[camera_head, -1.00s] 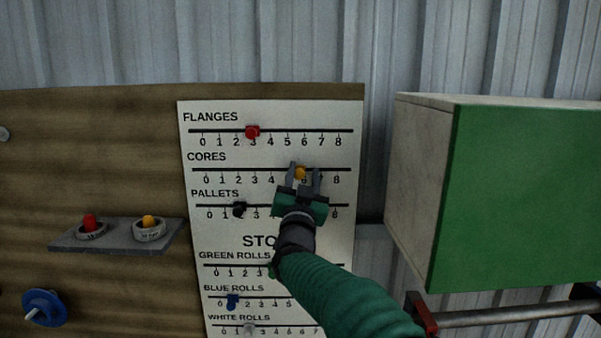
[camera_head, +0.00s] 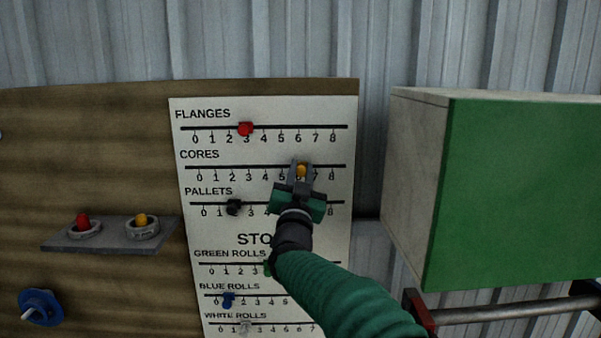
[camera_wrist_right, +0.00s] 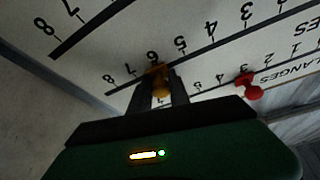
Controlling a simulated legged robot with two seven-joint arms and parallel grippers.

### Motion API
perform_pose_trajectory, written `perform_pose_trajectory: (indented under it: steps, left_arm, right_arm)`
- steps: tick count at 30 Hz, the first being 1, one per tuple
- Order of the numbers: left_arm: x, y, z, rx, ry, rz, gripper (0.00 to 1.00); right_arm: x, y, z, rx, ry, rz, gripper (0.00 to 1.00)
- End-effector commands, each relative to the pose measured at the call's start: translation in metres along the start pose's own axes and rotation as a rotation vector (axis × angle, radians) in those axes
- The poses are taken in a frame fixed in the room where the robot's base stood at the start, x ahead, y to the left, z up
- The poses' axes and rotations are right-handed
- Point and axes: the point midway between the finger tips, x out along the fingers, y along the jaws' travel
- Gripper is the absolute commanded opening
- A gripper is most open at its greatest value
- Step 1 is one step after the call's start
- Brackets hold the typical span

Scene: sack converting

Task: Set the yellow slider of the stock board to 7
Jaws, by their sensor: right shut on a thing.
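The stock board (camera_head: 262,228) is a white panel with several number scales. The yellow slider (camera_head: 301,170) sits on the CORES line, at about 6. The 6 itself is covered in the head view, but in the wrist view the slider (camera_wrist_right: 157,80) is beside the 6. My right gripper (camera_head: 301,172) reaches up from below with its fingers closed on either side of the slider knob. The fingers also show around it in the wrist view (camera_wrist_right: 158,90). My left gripper is not in view.
A red slider (camera_head: 246,129) is at 3 on the FLANGES line above. A black slider (camera_head: 233,207) is on the PALLETS line below. A green-sided box (camera_head: 520,190) stands out right of the board. A shelf (camera_head: 110,235) with red and yellow buttons is at left.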

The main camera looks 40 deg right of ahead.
Motion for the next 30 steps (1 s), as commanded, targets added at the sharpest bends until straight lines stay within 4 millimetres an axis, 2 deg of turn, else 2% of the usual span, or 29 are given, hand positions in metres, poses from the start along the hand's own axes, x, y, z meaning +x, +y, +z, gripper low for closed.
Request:
perform_pose_trajectory:
  steps: [1,20,25,30]
  left_arm:
    - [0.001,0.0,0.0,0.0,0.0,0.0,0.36]
    - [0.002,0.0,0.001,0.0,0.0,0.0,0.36]
    - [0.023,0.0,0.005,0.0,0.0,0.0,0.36]
    - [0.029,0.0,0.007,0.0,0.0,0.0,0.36]
  right_arm:
    - [-0.001,0.0,0.005,0.0,-0.009,0.0,0.0]
    - [-0.002,0.001,0.007,-0.001,-0.012,0.001,0.0]
    - [-0.001,0.026,0.006,-0.001,-0.008,0.002,0.0]
    - [0.002,0.04,-0.001,-0.001,-0.013,0.002,0.0]
